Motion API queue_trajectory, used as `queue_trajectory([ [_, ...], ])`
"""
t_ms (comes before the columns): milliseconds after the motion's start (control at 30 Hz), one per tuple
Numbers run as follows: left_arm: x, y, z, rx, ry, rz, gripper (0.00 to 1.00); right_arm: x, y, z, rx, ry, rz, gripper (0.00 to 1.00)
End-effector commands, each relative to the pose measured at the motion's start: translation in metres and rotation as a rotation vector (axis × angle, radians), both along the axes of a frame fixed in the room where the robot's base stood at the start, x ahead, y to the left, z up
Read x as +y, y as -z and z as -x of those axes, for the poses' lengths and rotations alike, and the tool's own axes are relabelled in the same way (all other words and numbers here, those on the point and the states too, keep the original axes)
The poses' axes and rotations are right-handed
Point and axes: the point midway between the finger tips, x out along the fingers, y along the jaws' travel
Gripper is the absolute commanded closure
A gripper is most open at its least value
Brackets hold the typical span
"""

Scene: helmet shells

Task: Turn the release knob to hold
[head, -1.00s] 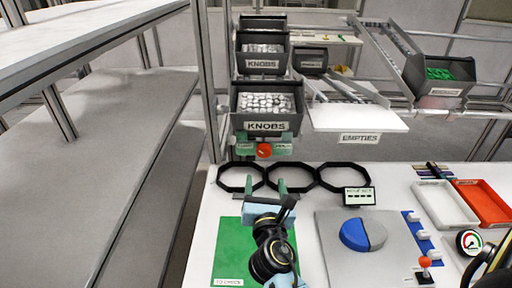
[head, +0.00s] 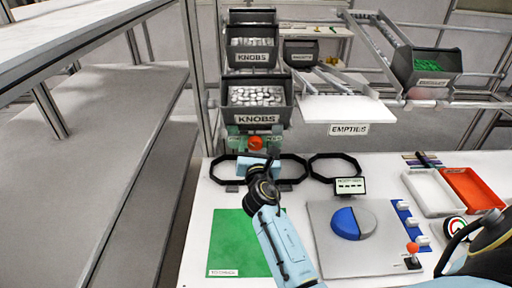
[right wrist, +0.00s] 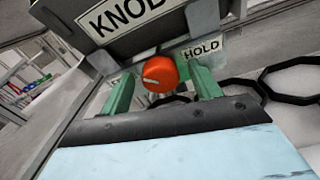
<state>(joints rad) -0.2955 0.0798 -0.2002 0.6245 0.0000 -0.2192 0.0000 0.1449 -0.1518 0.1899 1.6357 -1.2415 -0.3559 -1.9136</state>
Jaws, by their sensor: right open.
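The orange-red release knob (head: 255,142) sits on a green plate under the lower KNOBS bin. In the right wrist view the knob (right wrist: 160,72) carries a pale mark on its face, lying roughly level toward the left. My right gripper (head: 257,154) is just in front of the knob, at the back of the table. Its green fingers are open, one on each side of the knob in the wrist view; I cannot tell whether they touch it. My left gripper is not in view.
KNOBS bins (head: 257,118) hang above the gripper. Black octagonal rings (head: 335,168) lie below and beside it. A green mat (head: 235,240), a grey panel with a blue-and-grey disc (head: 346,224), a small display (head: 350,187) and white and red trays (head: 433,193) occupy the table.

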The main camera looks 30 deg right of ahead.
Motion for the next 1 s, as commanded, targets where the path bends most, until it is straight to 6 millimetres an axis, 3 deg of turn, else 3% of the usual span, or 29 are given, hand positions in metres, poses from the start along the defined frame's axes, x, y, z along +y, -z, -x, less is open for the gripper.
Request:
queue_trajectory([
  [133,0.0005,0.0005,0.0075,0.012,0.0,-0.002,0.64,0.0,-0.0002,0.0001,0.0,0.0,0.0,0.4],
  [467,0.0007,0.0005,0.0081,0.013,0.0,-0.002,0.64,0.0001,-0.0003,0.0004,-0.001,0.0,0.0,0.81],
  [1000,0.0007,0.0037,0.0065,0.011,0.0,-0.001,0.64,-0.0014,0.0001,0.0011,-0.096,-0.038,-0.152,0.81],
])
